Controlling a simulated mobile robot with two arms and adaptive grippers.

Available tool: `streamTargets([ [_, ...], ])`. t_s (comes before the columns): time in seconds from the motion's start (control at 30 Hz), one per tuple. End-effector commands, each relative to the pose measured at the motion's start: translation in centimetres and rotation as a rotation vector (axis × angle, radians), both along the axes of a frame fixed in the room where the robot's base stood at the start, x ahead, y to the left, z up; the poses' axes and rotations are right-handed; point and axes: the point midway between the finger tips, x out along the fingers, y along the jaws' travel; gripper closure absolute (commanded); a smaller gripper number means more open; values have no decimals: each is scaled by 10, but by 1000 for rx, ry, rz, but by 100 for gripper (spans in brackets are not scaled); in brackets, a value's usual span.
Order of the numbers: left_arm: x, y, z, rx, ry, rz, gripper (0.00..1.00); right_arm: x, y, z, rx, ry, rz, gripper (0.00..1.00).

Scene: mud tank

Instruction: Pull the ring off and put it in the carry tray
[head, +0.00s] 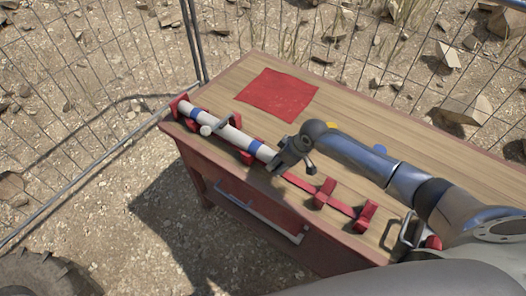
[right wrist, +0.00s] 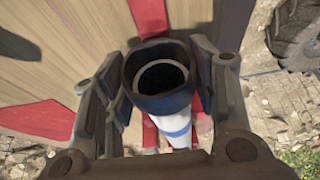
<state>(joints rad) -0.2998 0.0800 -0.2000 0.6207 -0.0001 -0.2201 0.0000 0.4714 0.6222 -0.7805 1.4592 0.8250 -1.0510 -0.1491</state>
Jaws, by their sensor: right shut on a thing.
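A white tube (head: 219,126) with blue bands lies in red cradles along the table's front edge. Its near end shows in the right wrist view, with a dark ring (right wrist: 158,82) around the open mouth. My right gripper (head: 281,163) is at that end, with its fingers on both sides of the ring; it also shows in the right wrist view (right wrist: 162,95). It is shut on the ring, which is still around the tube's end. In the head view the gripper hides the ring. My left gripper is not in view. I cannot make out a carry tray.
The wooden table (head: 340,110) bears a flat red cloth (head: 277,94) at the back. Empty red cradles (head: 326,193) stand right of the gripper. A red drawer front (head: 258,208) faces the near side. A wire fence (head: 95,95) runs behind and left.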

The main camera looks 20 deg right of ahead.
Motion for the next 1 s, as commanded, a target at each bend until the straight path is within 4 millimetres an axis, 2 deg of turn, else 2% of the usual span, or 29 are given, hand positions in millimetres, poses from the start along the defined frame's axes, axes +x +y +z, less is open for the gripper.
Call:
streamTargets([
  [0.6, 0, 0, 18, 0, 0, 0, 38, -20, -16, 1, -1, 2, 0, 62],
  [1.0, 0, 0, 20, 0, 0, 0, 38, -24, -18, 0, 0, 0, 0, 62],
])
